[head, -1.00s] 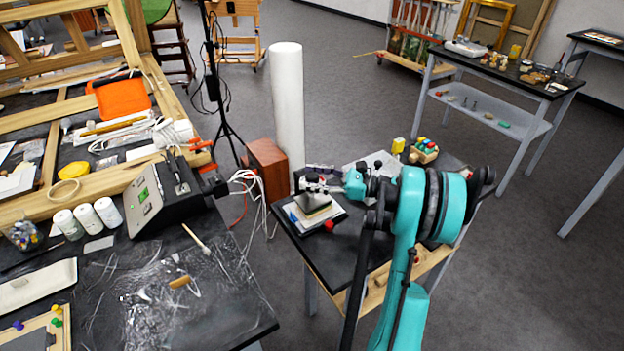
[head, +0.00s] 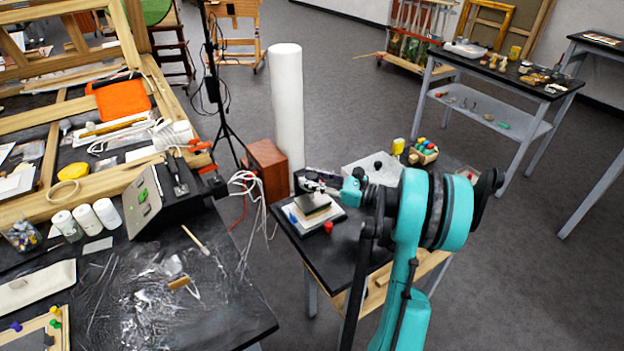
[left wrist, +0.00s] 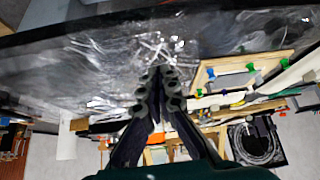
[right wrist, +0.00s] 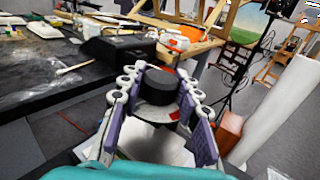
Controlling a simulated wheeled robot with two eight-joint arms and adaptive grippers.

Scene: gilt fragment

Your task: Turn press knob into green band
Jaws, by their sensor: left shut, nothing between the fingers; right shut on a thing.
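The small press (head: 316,207) stands on the small black-topped table in the head view, with a pale plate under its top. My right gripper (head: 318,187) reaches it from the right. In the right wrist view my right gripper (right wrist: 160,84) is shut on the round black press knob (right wrist: 158,92), with one finger on each side. Part of the press below is hidden by the fingers. I cannot make out a green band. My left gripper (left wrist: 160,82) shows in the left wrist view, shut and empty, over the film-covered bench; it is not in the head view.
A red knob-like piece (head: 328,227) sits at the press's front. A clear bin (head: 372,172) and a tray of coloured pieces (head: 424,152) stand behind my right arm. A white roll (head: 288,115) stands behind the table. The cluttered bench (head: 225,300) is at the left.

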